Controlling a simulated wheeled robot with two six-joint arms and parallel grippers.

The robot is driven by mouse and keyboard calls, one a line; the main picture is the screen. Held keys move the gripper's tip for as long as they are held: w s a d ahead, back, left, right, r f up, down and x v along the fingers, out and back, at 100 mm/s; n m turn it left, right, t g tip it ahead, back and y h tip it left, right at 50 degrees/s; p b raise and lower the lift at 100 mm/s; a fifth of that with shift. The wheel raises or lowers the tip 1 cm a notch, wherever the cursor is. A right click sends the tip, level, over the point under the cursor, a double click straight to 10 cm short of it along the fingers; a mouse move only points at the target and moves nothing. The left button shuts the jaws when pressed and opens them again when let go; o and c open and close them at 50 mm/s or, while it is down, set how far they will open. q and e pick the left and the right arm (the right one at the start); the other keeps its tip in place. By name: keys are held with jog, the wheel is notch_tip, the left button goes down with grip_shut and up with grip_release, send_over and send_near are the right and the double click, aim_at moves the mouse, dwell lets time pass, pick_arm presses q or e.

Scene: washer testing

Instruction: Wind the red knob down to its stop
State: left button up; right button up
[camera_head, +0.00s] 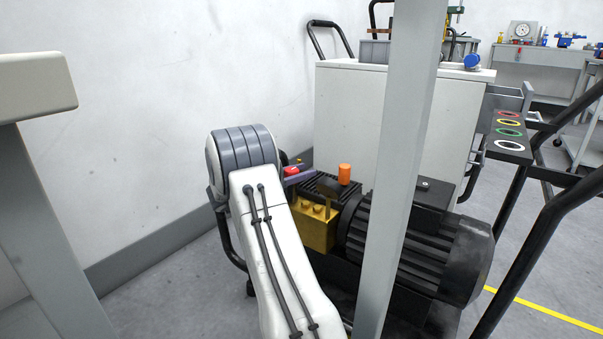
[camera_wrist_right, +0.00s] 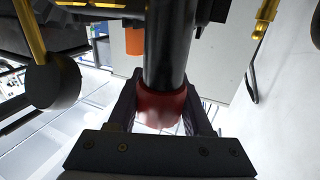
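The red knob (camera_wrist_right: 160,106) sits on the end of a thick black stem in the right wrist view. The two dark fingers of my right gripper (camera_wrist_right: 161,108) stand on either side of it and appear to touch its sides. In the head view only a small piece of the red knob (camera_head: 291,171) shows beyond my white right arm, beside the brass block (camera_head: 316,227). Most of my right gripper (camera_head: 298,178) is hidden there by the arm. My left gripper is in neither view.
An orange cap (camera_head: 344,174) stands close to the knob, above the brass block. A black finned motor (camera_head: 420,245) lies to the right. A grey upright post (camera_head: 402,150) crosses the head view. A white cabinet (camera_head: 345,115) stands behind; a wall is at left.

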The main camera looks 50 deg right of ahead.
grip_shut()
